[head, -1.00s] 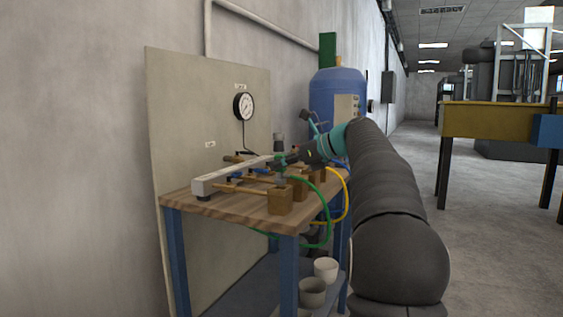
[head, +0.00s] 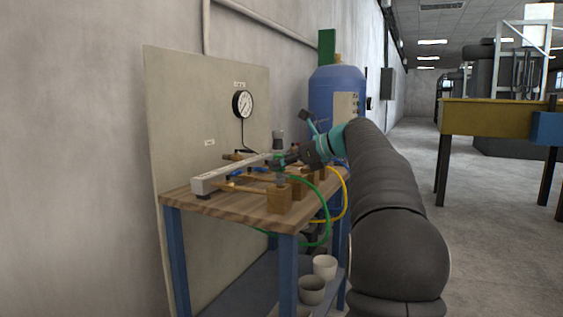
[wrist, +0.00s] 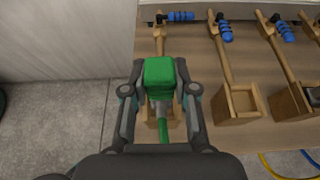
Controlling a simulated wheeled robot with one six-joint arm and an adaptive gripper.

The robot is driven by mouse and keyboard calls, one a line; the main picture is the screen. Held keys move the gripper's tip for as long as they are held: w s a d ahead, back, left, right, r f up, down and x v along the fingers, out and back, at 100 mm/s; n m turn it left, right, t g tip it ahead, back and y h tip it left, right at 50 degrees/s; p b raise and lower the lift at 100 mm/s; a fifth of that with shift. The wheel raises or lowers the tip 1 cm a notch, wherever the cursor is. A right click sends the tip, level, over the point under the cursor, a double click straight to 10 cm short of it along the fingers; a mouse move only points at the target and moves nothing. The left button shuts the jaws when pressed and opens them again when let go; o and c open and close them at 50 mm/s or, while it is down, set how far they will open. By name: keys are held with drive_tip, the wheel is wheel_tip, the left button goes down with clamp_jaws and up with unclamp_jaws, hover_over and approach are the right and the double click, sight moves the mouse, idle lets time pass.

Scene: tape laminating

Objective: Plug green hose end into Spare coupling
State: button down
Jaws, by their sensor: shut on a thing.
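My gripper (wrist: 160,88) is shut on the green hose end (wrist: 160,72), a green block with a grey metal part and a green hose running from it. In the head view the green hose end (head: 281,160) is upright at the near end of the bench, over the nearest wooden block (head: 279,198). In the wrist view that block (wrist: 149,132) is partly hidden beneath the grip. I cannot tell whether the end touches it. A brass pipe (wrist: 160,38) leads to this block. No readable label shows which coupling is Spare.
Several similar wooden blocks (wrist: 241,104) with brass pipes and blue-handled valves (wrist: 224,27) line the bench (head: 235,206) to the right. A yellow hose (head: 346,200) hangs at the bench edge. A gauge panel (head: 190,120) stands behind. Two pots (head: 312,290) sit below.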

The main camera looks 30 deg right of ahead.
drive_tip(key=shift+f, duration=0.85)
idle(1.1)
drive_tip(key=shift+c, duration=1.7)
unclamp_jaws()
drive_tip(key=shift+r, duration=0.1)
drive_tip(key=shift+r+p, duration=0.45)
drive_tip(key=shift+r, duration=2.95)
